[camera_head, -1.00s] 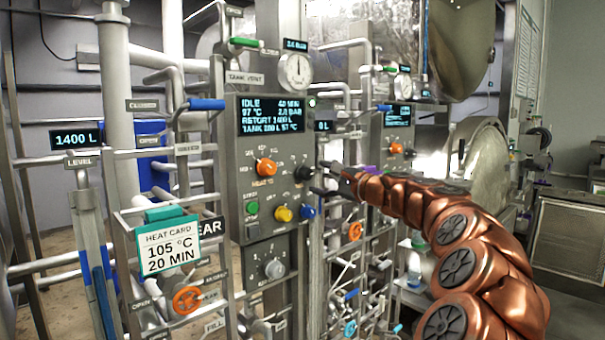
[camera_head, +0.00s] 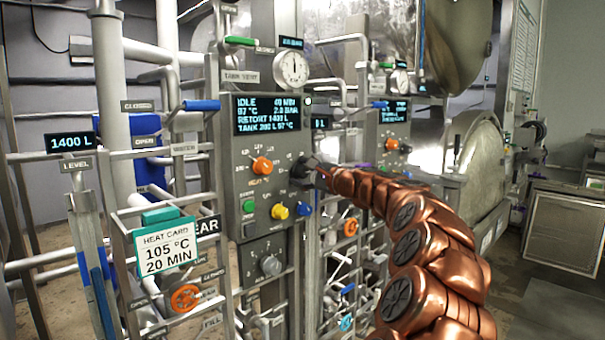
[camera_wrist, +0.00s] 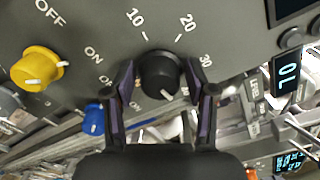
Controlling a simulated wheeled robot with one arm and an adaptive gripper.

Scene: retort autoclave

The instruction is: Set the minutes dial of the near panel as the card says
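The heat card (camera_head: 167,247) hangs at the lower left in the head view and reads 105 °C, 20 MIN. The near panel (camera_head: 238,190) has a display (camera_head: 267,114) reading IDLE, 40 MIN, 97 °C. Its black minutes dial (camera_head: 299,171) also shows in the wrist view (camera_wrist: 158,72), marked 10, 20 and 30 around its far side. A white pointer mark on the dial faces down towards my gripper, away from 10 and 20. My gripper (camera_wrist: 160,78) is open, one finger on each side of the dial, with small gaps apparent. In the head view my gripper (camera_head: 314,174) is at the dial.
An orange knob (camera_head: 262,166) sits left of the dial. Green (camera_head: 249,207), yellow (camera_head: 279,211) and blue (camera_head: 304,208) knobs sit below, with a grey knob (camera_head: 270,265) lower down. A second panel (camera_head: 397,130) stands farther right. Pipes and valve handles crowd both sides.

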